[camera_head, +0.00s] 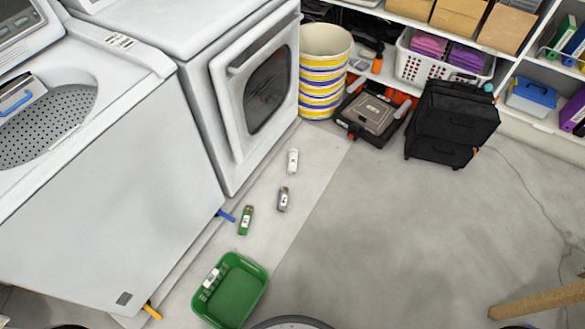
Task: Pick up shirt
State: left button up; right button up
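I cannot make out a shirt for certain. Folded purple cloths (429,45) lie in a white laundry basket (431,70) on the low shelf at the back right; I cannot tell whether either is a shirt. Neither of my grippers shows in the head view.
A washer (120,190) and a front-loading dryer (205,110) stand at the left. The middle right floor is clear.

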aim_at(294, 154)
jog(key=k+u, duration=0.15)
jog(key=u, duration=0.2)
jog(key=k+u, duration=0.15)
jog(key=u, duration=0.2)
jog(key=i+l+u, duration=0.35)
jog(key=l+u, duration=0.15)
jog(key=l, duration=0.15)
jog(key=i+l+u, duration=0.1)
jog(key=l+u, duration=0.15)
jog(key=i+l+u, duration=0.1)
jog(key=l+u, duration=0.2)
jog(key=l, duration=0.2)
